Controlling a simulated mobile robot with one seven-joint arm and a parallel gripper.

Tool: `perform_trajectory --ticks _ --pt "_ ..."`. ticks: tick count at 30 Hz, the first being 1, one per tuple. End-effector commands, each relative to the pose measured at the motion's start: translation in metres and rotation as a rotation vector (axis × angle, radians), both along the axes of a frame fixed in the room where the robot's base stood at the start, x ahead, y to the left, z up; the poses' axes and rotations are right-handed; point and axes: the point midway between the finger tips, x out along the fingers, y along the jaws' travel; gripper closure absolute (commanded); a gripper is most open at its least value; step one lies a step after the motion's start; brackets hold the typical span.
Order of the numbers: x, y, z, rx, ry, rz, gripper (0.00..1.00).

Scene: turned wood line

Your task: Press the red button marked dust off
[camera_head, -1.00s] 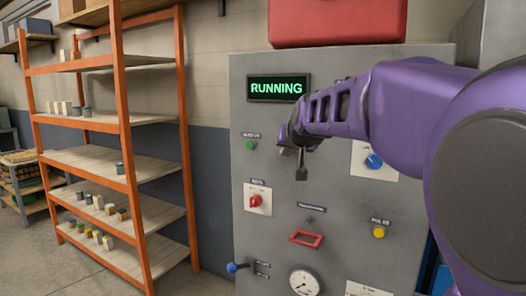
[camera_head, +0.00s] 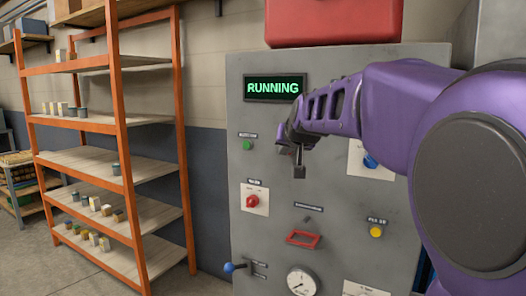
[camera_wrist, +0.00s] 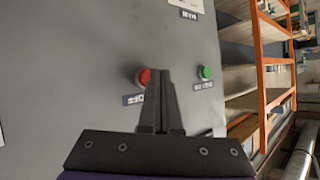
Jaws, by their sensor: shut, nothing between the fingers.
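A round red button (camera_wrist: 143,77) sits on the grey panel (camera_wrist: 70,60) in the wrist view, with a small label beside it whose text is too blurred to read fully. My gripper (camera_wrist: 161,74) is shut and empty, its tips overlapping the right edge of the button in this view. I cannot tell whether they touch it. In the head view my gripper (camera_head: 299,172) points at the upper middle of the panel (camera_head: 330,200), and the red button is hidden behind my gripper and arm.
A green button (camera_head: 247,146) is left of my gripper in the head view. The display (camera_head: 274,88) reads RUNNING. A red knob (camera_head: 251,201), blue knob (camera_head: 371,160), yellow button (camera_head: 376,232), red frame (camera_head: 303,239) and gauge (camera_head: 302,282) share the panel. An orange shelf (camera_head: 122,130) stands left.

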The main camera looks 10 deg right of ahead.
Motion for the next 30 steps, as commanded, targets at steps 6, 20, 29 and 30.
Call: perform_trajectory --ticks 6,20,29,30 --pt "0.0019 -0.0014 -0.0004 0.001 0.000 0.000 1.00" --pt "0.0061 -0.0046 -0.0002 0.000 0.000 -0.001 1.00" --pt "0.0050 -0.0039 0.0002 0.000 0.000 -0.001 1.00" --pt "0.0041 -0.0032 0.0005 0.000 0.000 0.000 1.00"
